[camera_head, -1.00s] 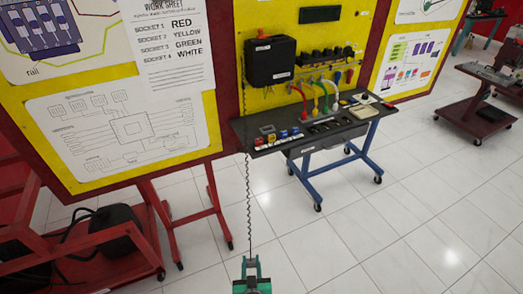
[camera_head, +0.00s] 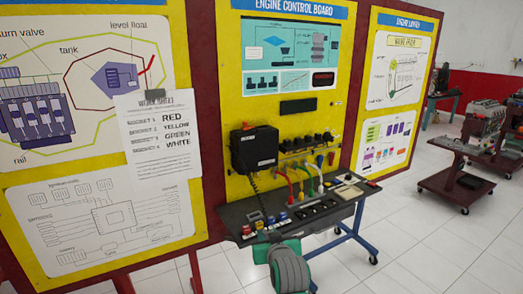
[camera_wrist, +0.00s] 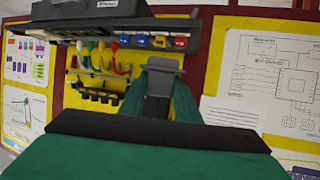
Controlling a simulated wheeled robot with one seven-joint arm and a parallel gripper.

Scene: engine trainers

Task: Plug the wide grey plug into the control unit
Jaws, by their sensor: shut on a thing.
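The control unit (camera_head: 254,149) is a black box on the yellow board, above the left end of the bench. A black coiled cable hangs from it. My gripper (camera_head: 278,243) is in front of the bench's near edge, below the unit and apart from it. In the wrist view, which looks upside down, the green fingers of my gripper (camera_wrist: 162,92) are closed on the wide grey plug (camera_wrist: 165,66). The plug's broad end points away from my wrist. In the head view my wrist hides most of the plug.
The dark bench top (camera_head: 232,213) carries small blue, yellow and red connectors and black parts. Red, green and white leads (camera_head: 305,180) arch above it. A red-framed poster panel (camera_head: 95,225) stands left. Clear tiled floor (camera_head: 430,235) lies right.

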